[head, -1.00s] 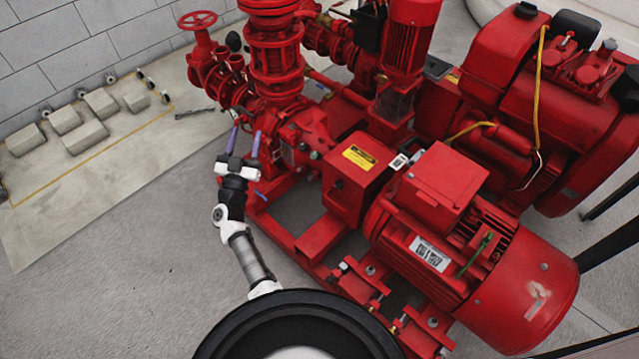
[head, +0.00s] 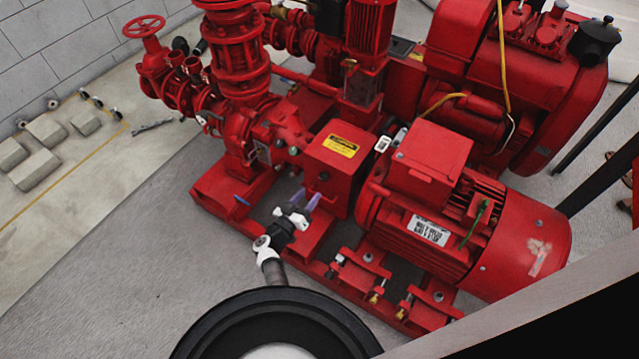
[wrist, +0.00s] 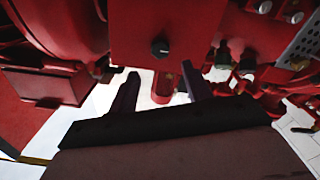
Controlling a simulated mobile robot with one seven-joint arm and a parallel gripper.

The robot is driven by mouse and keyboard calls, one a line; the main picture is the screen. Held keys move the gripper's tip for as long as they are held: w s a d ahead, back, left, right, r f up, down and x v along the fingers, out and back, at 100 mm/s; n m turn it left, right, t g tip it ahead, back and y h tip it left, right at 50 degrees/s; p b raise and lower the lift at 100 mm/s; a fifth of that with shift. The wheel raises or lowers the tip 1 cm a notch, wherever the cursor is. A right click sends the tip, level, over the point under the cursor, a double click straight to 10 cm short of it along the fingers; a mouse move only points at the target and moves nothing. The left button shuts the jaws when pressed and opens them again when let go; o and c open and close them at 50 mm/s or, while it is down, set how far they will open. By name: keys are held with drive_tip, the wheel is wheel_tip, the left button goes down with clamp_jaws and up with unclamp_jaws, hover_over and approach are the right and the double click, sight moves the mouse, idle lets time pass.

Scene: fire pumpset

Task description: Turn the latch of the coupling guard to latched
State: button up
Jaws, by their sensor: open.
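The coupling guard (head: 335,160) is a red box with a yellow label, between the pump and the red motor. Its latch (head: 323,176) shows as a small dark knob on the guard's near face. In the wrist view the latch (wrist: 160,48) is a round black knob on the flat red guard face (wrist: 185,22). I cannot tell its turned position. My gripper (head: 306,201) is open and empty, just in front of and below the guard. In the wrist view my gripper (wrist: 160,74) has its two dark fingers spread below the knob, apart from it in the picture.
The large red motor (head: 465,220) stands right of the guard. The pump casing (head: 262,135) is to its left. The red base frame (head: 225,195) runs below my gripper. Grey floor (head: 120,240) is clear at left. A diagonal beam (head: 560,290) crosses the lower right.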

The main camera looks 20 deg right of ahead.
drive_tip(key=shift+b+x, duration=1.85)
drive_tip(key=shift+x, duration=2.15)
drive_tip(key=c, duration=1)
